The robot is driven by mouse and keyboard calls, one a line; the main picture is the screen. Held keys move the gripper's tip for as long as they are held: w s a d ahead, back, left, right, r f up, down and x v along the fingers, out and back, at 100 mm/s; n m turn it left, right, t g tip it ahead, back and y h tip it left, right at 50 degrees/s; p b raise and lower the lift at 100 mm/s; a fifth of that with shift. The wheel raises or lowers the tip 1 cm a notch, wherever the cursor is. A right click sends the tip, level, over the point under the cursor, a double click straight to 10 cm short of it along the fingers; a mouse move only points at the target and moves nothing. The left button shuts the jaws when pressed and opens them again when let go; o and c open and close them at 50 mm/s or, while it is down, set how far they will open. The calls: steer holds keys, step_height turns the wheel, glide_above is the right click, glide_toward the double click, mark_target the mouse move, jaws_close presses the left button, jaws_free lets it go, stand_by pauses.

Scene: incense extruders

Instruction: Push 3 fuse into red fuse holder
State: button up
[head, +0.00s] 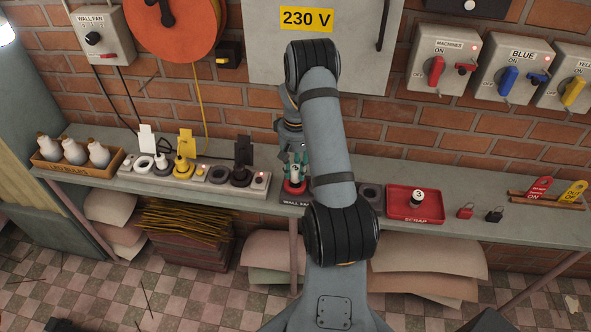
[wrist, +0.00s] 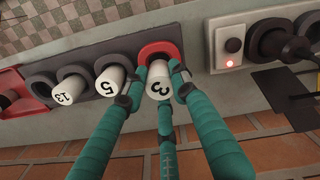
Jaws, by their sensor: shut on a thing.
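The white fuse marked 3 (wrist: 158,88) stands with its lower end at the red fuse holder (wrist: 158,50) in the wrist view; how deep it sits is hard to tell. My gripper (wrist: 157,78) has teal fingers closed around this fuse from both sides, with another finger below it in the picture. In the head view my gripper (head: 296,168) is down over the red holder (head: 293,188), partly hidden by my arm.
Fuses marked 5 (wrist: 110,80) and 13 (wrist: 73,90) stand in grey holders just left of the red one. A switch box with a lit red lamp (wrist: 229,63) is close on the right. The red scrap tray (head: 400,212) holds another fuse (head: 417,198).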

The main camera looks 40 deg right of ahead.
mark_target(296, 176)
steer(key=shift+f+b, duration=1.55)
steer(key=shift+f, duration=0.05)
steer(key=o, duration=1.2)
steer(key=shift+o, duration=0.2)
steer(key=shift+r, duration=0.1)
step_height(296, 176, up, 12)
